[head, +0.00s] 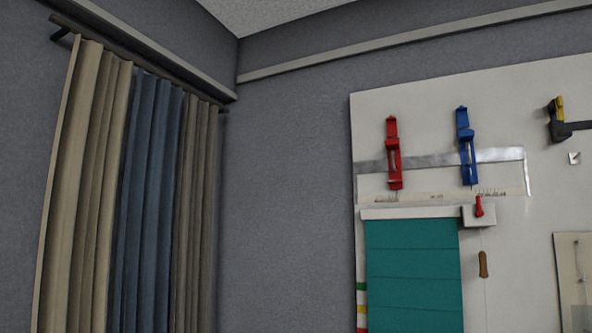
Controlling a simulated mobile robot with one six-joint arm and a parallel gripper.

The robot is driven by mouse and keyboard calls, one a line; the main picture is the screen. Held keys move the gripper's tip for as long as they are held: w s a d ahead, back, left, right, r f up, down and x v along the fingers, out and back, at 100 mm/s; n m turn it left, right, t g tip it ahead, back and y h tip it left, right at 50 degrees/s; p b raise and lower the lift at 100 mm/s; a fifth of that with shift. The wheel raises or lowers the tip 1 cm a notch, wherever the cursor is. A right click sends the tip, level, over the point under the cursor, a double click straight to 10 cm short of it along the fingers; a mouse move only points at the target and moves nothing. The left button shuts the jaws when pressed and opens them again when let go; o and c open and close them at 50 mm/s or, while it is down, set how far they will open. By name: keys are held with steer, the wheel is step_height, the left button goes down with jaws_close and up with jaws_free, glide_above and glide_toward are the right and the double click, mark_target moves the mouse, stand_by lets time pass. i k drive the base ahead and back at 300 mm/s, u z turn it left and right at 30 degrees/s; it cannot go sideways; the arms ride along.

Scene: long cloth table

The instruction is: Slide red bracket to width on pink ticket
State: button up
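A red bracket (393,155) sits upright on a flat silver rail (430,160) on a pale wall board, towards the left of the rail. A blue bracket (466,147) sits on the same rail to its right, with a gap between them. Below the rail runs a pale strip with small dark marks (440,197), too small to read. I cannot make out a pink ticket in this view. My gripper is not in view.
Below the strip hangs a teal blind (412,275). A white box with a red lever (478,206) and a cord with a wooden handle (483,264) are beside it. Beige and blue curtains (140,190) hang at the left. A black and yellow device (557,118) is at right.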

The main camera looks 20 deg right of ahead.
mark_target(392, 144)
steer(key=i, duration=0.95)
steer(key=z, duration=0.45)
